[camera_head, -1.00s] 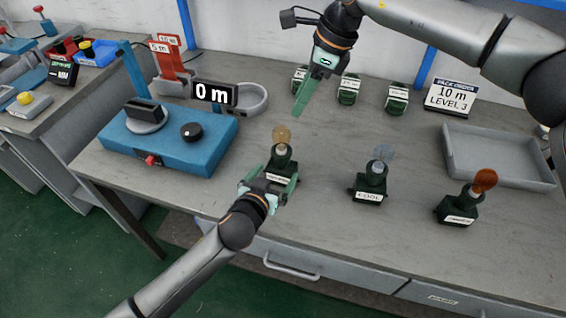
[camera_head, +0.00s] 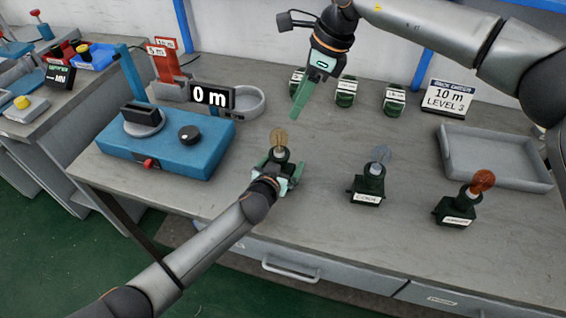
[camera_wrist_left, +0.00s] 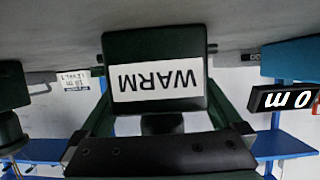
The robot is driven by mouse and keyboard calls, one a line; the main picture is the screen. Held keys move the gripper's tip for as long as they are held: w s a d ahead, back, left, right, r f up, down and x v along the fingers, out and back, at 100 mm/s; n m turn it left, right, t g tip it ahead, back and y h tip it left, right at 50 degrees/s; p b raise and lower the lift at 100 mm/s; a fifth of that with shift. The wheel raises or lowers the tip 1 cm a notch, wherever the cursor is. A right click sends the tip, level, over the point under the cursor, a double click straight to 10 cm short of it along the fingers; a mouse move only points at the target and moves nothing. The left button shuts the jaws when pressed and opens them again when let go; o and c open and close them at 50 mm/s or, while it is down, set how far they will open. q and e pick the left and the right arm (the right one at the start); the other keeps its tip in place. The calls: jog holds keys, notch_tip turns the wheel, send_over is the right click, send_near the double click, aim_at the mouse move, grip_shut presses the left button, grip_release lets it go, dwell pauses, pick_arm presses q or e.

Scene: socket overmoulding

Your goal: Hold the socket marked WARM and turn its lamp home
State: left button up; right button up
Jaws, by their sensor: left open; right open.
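The WARM socket (camera_head: 279,157) is dark green and stands upright on the table, with a yellowish clear lamp (camera_head: 278,137) upright in its top. In the left wrist view its label WARM (camera_wrist_left: 156,81) shows upside down and close. My left gripper (camera_head: 280,174) is at the front of this socket, open, with a finger on either side; I cannot tell whether they touch it. My right gripper (camera_head: 300,100) is open, fingers pointing down, above the table behind the WARM lamp and apart from it. The lamp's seat in the socket is too small to judge.
The COOL socket (camera_head: 367,189) with a clear lamp and another socket (camera_head: 455,210) with an orange lamp stand to the right. A blue device (camera_head: 185,155) is at left, near a "0 m" display (camera_head: 212,96). A grey tray (camera_head: 497,172) lies right; several green items stand behind.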

aim_at(281, 134)
pick_arm(q)
jog(key=c, duration=1.1)
pick_arm(e)
jog(key=shift+o, duration=1.2)
jog(key=o, duration=0.3)
jog(key=n, duration=0.2)
jog(key=shift+s+a+f+n+h, duration=0.15)
jog(key=shift+s+f+n+h, duration=0.05)
jog(key=shift+s+n+h, duration=0.15)
jog(key=a+f+n+t, duration=0.1)
jog(key=f+n, duration=0.2)
jog(key=n, duration=0.4)
jog(key=w+a+f+n+t+h, duration=0.1)
jog(key=f+n, duration=0.3)
jog(key=n, duration=0.3)
jog(key=a+f+n+t+h, duration=0.1)
jog(key=f+n, duration=0.2)
jog(key=n, duration=0.4)
jog(key=shift+w+a+f+t, duration=0.15)
jog(key=shift+a+f+t, duration=0.15)
jog(key=shift+a+f, duration=0.05)
